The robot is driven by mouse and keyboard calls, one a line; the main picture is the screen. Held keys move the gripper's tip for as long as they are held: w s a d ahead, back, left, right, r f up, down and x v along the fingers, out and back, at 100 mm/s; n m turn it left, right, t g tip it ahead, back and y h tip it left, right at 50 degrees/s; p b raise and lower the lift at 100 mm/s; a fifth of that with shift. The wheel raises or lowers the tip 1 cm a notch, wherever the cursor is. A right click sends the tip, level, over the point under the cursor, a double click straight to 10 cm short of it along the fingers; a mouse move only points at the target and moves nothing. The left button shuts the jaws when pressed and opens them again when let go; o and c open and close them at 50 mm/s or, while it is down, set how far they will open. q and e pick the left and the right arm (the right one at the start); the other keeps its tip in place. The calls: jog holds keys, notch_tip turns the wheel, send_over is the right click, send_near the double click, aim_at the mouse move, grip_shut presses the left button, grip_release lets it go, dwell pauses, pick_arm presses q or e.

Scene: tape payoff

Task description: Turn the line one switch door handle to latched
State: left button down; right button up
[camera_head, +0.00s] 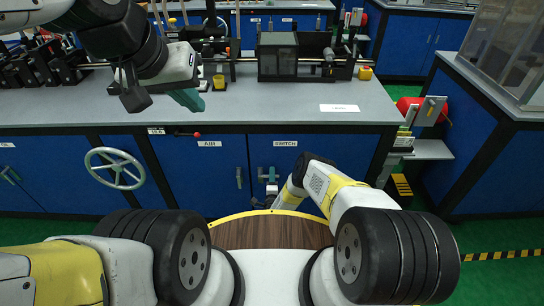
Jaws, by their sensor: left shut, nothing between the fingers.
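My left gripper (187,99) hangs above the bench at upper left, shut and empty, well away from the door.
The AIR door (205,175) and a handwheel (115,168) are to the left. A white card (340,108) lies on the bench top (300,100), beside a machine (300,57). A red cylinder (408,105) stands at the bench's right end.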

jog(key=shift+c, duration=0.5)
grip_shut()
dwell(0.8)
